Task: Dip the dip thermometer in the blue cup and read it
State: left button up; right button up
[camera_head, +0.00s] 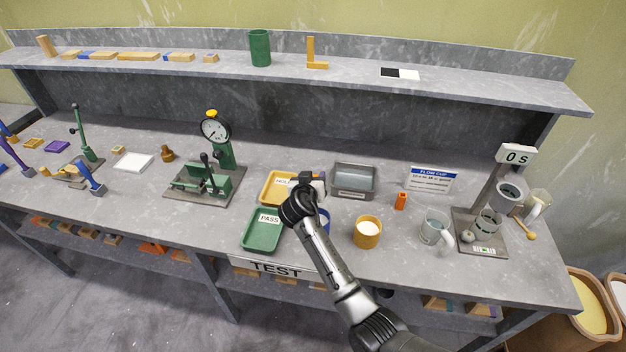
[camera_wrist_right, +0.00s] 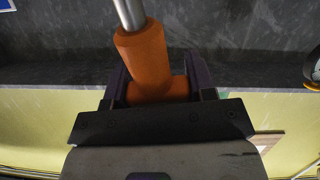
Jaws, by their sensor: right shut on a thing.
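The thermometer's dial or readout cannot be made out. A blue round thing (camera_head: 326,220), likely the blue cup, is mostly hidden behind my right forearm, right of the green PASS tray. Its inside is not visible. My left gripper is not in view.
The yellow HOLD tray (camera_head: 271,193), green PASS tray (camera_head: 250,241) and grey bin (camera_head: 354,191) surround the gripper. A yellow cup (camera_head: 361,241) with white contents stands right of my forearm.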

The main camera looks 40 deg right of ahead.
jog(key=shift+w+a, duration=0.25)
jog(key=shift+w, duration=0.05)
jog(key=shift+s+d, duration=0.15)
jog(key=shift+s, duration=0.05)
jog(key=shift+s+d, duration=0.2)
jog(key=shift+w+a, duration=0.15)
dwell(0.4)
jog(key=shift+w+a+b, duration=0.2)
jog(key=shift+w+b, duration=0.05)
jog(key=shift+b, duration=0.1)
